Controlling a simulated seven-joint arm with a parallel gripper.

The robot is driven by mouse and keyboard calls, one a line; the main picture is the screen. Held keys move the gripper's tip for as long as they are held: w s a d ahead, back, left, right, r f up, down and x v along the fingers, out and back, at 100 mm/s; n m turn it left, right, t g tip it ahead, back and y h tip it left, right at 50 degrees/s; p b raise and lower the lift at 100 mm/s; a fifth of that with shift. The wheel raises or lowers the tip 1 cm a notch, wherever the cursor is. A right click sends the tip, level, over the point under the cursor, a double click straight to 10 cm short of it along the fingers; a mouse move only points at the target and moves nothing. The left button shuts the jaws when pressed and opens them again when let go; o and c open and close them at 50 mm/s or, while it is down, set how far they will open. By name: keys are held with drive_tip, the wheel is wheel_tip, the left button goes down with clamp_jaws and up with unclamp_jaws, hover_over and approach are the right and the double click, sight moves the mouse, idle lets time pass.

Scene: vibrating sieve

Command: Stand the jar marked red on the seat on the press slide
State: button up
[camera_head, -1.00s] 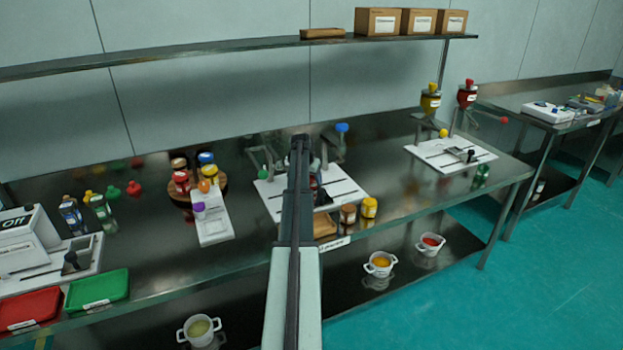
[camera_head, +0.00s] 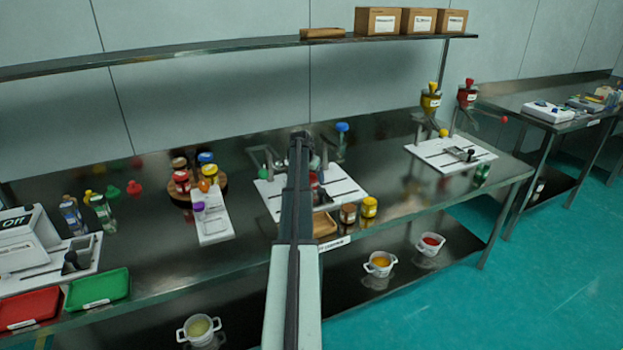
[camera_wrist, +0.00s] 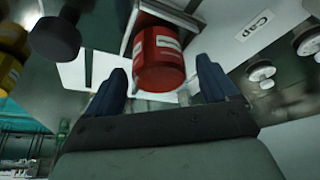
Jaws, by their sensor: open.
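The red jar (camera_wrist: 160,62) with a white label shows in the wrist view, between the two blue fingers of my gripper (camera_wrist: 162,78). The fingers are open, with a gap on each side of the jar. A metal bracket (camera_wrist: 166,12) and white plate lie close by the jar; I cannot tell whether its base rests fully on the seat. In the head view a small red patch of the jar (camera_head: 314,180) shows right of my arm, over the white press board (camera_head: 345,188). My arm hides my gripper and most of the press there.
A black knob (camera_wrist: 55,38) is close to the left finger in the wrist view. A round rack of jars (camera_head: 181,184) stands left.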

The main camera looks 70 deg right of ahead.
drive_tip(key=v, duration=1.1)
